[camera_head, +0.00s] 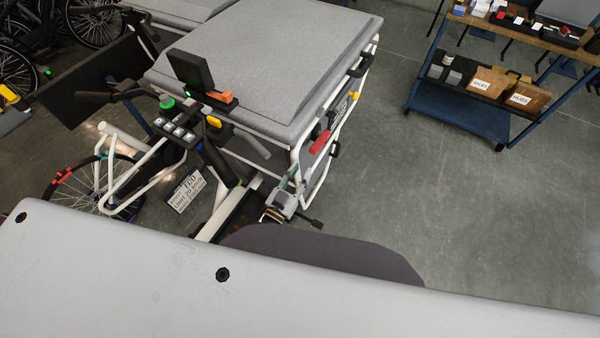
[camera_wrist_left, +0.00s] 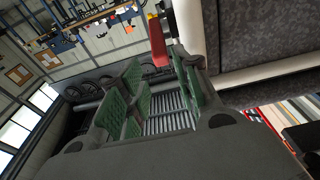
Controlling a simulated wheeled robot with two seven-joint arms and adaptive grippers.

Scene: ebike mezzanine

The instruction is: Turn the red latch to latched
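The red latch (camera_head: 320,142) is a small red handle on the side of the grey cargo box, near the white tube frame. In the left wrist view the red latch (camera_wrist_left: 157,42) shows beyond the fingertips, roughly in line with the gap between them. My left gripper (camera_head: 288,184) is below and left of the latch in the head view, apart from it. Its green-padded fingers (camera_wrist_left: 165,90) stand apart with nothing visible between them. The latch's pivot and markings are too small to read. My right gripper is in neither view.
The grey box lid (camera_head: 262,50) and white tube frame (camera_head: 309,185) are close to my left gripper. Handlebar controls and a dark screen (camera_head: 190,70) stand to the left. A blue shelf cart (camera_head: 462,112) stands at the upper right. Open floor (camera_head: 430,190) lies right of the bike.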

